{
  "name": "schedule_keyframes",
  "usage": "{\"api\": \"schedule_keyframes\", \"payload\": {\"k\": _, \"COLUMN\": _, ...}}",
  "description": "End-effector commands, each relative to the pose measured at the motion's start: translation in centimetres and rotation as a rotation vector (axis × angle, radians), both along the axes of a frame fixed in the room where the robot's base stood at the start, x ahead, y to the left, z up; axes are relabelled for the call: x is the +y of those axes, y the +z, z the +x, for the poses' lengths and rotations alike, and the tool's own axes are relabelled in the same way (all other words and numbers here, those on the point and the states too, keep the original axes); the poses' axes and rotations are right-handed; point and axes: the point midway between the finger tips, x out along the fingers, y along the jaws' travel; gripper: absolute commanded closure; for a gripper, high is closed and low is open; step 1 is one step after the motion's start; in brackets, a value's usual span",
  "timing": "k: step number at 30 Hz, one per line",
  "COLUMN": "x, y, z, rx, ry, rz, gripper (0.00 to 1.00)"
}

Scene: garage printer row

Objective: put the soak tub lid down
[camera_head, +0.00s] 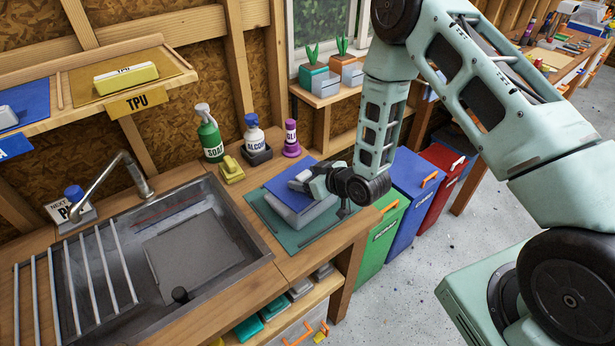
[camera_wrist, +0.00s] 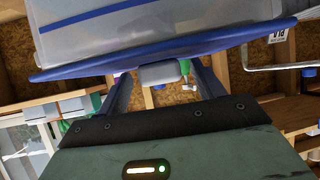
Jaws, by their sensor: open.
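The soak tub (camera_head: 312,215) is a pale translucent box on a green mat to the right of the sink. Its blue lid (camera_head: 285,190) lies on top, and my gripper covers part of it. In the wrist view, which looks upside down, the lid's blue edge (camera_wrist: 85,68) runs along the tub's clear wall (camera_wrist: 215,18). A grey handle (camera_wrist: 162,74) on the lid sits between my two fingers. My gripper (camera_head: 300,180) is over the lid with its jaws open around the handle; the fingers (camera_wrist: 163,88) also show in the wrist view. I cannot tell whether the lid is fully seated.
The metal sink (camera_head: 240,245) with its tap is to the left. A green soap bottle (camera_head: 209,138), an alcohol bottle (camera_head: 254,135) and a purple glue bottle (camera_head: 291,140) stand behind the tub. Green (camera_head: 382,235), blue (camera_head: 415,190) and red bins stand right of the bench.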

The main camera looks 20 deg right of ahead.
Motion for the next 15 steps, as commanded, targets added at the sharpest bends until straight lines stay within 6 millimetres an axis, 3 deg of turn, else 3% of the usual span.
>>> {"api": "schedule_keyframes", "payload": {"k": 5, "x": -0.1, "y": 0.5, "z": -0.1, "rx": 0.0, "ry": 0.0, "rz": 0.0, "gripper": 0.32}}
{"api": "schedule_keyframes", "payload": {"k": 15, "x": -2.5, "y": 2.8, "z": -4.8, "rx": -0.001, "ry": -0.002, "rz": 0.0, "gripper": 0.32}}
